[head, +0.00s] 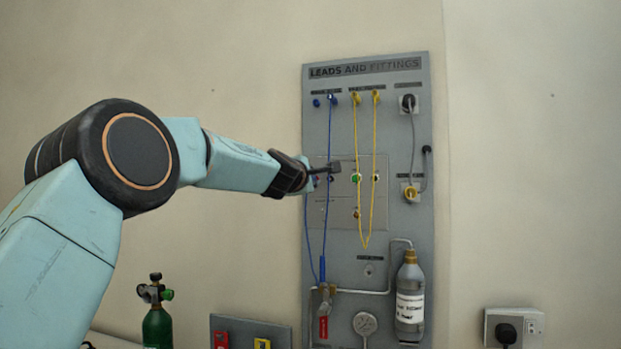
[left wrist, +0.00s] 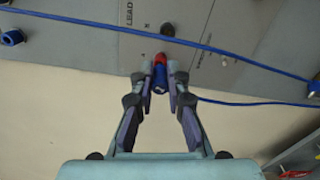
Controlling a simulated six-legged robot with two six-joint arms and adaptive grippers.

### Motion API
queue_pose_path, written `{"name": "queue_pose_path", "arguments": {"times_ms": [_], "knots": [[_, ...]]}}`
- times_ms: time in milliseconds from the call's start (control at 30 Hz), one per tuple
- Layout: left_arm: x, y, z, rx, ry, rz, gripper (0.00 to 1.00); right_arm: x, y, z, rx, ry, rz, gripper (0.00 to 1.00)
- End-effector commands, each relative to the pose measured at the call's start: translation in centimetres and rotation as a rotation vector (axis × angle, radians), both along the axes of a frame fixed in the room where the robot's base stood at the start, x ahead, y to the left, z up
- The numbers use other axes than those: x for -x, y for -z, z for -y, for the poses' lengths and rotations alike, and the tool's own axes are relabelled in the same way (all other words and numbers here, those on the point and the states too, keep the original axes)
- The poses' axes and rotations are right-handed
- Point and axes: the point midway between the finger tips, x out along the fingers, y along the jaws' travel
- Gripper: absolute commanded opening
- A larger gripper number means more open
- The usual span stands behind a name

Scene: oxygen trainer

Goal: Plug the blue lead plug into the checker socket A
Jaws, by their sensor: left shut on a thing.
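My left gripper (head: 320,172) reaches the left part of the grey panel. In the left wrist view, its fingers (left wrist: 160,80) are shut on the blue lead plug (left wrist: 160,88). The plug points at the panel, with a red round part (left wrist: 160,61) at its front end. I cannot tell whether that red part is a socket or whether the plug is seated in it. A blue cord (left wrist: 230,103) runs right from the plug. A dark socket (left wrist: 168,30) is just beyond, near the printed word LEAD; I cannot read which socket is A. My right gripper is not in view.
Another blue lead (left wrist: 220,50) stretches across the panel close beyond the fingers. Yellow leads (head: 365,235) hang right of the gripper. A bottle (head: 410,290), a gauge (head: 365,323) and a hanging red-tagged fitting (head: 323,328) are lower. A green cylinder (head: 157,328) stands lower left.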

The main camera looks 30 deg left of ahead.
Motion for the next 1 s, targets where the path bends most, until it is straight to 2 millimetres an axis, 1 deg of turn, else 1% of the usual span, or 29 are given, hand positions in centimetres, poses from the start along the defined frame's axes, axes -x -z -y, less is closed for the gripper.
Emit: {"name": "queue_pose_path", "arguments": {"times_ms": [867,900,1000], "knots": [[-1.4,-0.1,-0.3,-0.002,0.000,0.000,0.00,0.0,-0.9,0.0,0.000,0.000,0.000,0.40],[-1.4,-0.1,-0.3,-0.002,0.001,0.001,0.16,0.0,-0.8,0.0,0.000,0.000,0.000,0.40],[-1.4,0.0,-0.3,-0.001,0.001,0.001,0.24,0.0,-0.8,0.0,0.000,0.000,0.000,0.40]]}}
